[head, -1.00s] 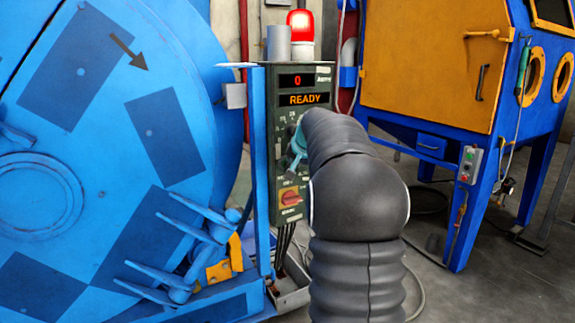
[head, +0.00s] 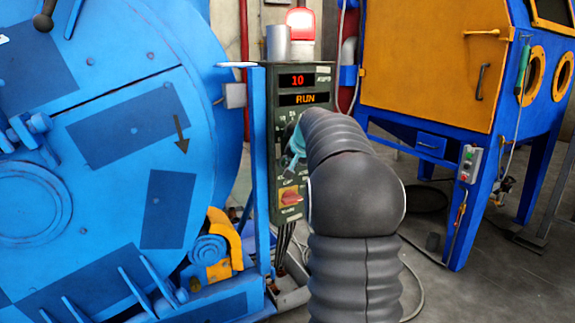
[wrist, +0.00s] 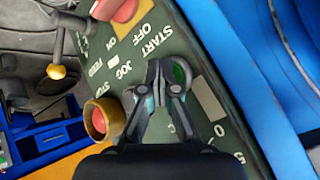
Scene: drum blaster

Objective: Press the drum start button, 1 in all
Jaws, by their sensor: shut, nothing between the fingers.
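The drum control panel (head: 283,172) is a tall dark green box; its displays read "10" and "RUN" (head: 305,98). In the wrist view, my gripper (wrist: 165,77) is shut and empty, its tips at the green start button (wrist: 182,72) by the START label. The fingers partly cover the button, and I cannot tell if they touch it. A red stop button with a yellow collar (wrist: 101,119) is beside the fingers. In the head view, my arm hides most of the panel's middle. The blue drum (head: 110,110) stands left of the panel.
A red rotary switch (head: 290,197) is low on the panel. A blue and yellow cabinet (head: 430,70) stands at right. The blue post (head: 262,160) is close left of the panel.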

